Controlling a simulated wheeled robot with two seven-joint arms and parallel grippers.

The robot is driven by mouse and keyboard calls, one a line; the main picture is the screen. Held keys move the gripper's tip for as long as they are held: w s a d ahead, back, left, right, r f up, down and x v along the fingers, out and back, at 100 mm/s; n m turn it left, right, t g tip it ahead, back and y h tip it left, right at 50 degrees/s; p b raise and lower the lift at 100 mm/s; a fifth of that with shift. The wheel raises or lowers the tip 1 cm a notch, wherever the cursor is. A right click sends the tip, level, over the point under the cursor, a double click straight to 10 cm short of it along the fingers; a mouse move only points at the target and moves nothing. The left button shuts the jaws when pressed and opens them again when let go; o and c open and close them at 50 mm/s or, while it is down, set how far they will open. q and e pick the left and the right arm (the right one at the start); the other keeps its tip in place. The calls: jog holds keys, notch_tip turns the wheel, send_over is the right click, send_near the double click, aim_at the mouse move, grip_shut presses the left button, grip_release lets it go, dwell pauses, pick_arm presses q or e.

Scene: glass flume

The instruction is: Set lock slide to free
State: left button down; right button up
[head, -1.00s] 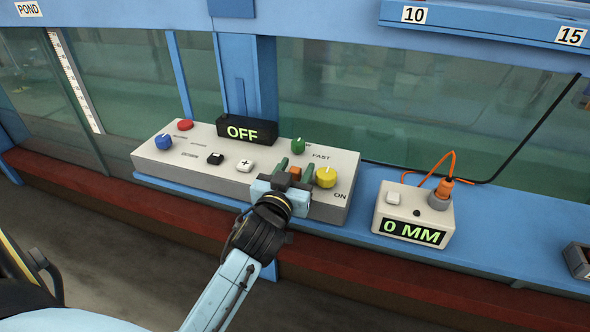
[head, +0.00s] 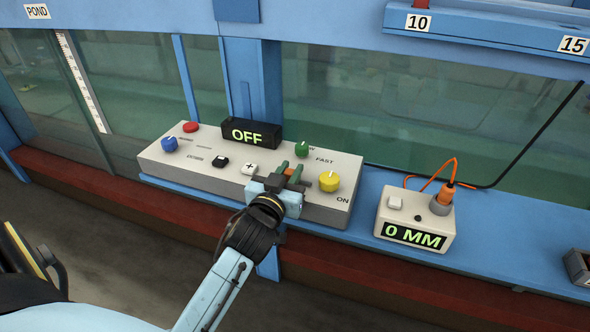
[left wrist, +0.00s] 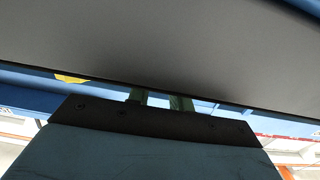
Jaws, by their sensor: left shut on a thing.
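The lock slide appears to be the small orange block (head: 289,171) on the front right of the white control box (head: 215,183), between the green knob and the yellow knob. My left gripper (head: 288,171) has its two green fingers on either side of it and is shut on it. The fingers and wrist hide most of the slide and any labels beside it. In the left wrist view the green fingers (left wrist: 158,101) reach up behind the dark palm edge, and the box's grey face fills the top. My right gripper is not in view.
Close by are the yellow knob (head: 329,181), green knob (head: 302,148), plus button (head: 249,169) and black button (head: 220,162). An OFF display (head: 249,134) stands behind. A 0 MM meter (head: 415,218) sits to the right on the blue ledge (head: 362,222).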

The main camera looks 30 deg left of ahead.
pick_arm(q)
jog(key=c, duration=1.2)
grip_release()
jog(key=shift+a, duration=0.25)
jog(key=shift+c, duration=0.2)
jog(key=shift+s+d, duration=0.1)
jog(key=v, duration=1.3)
jog(key=shift+s+d+r, duration=0.1)
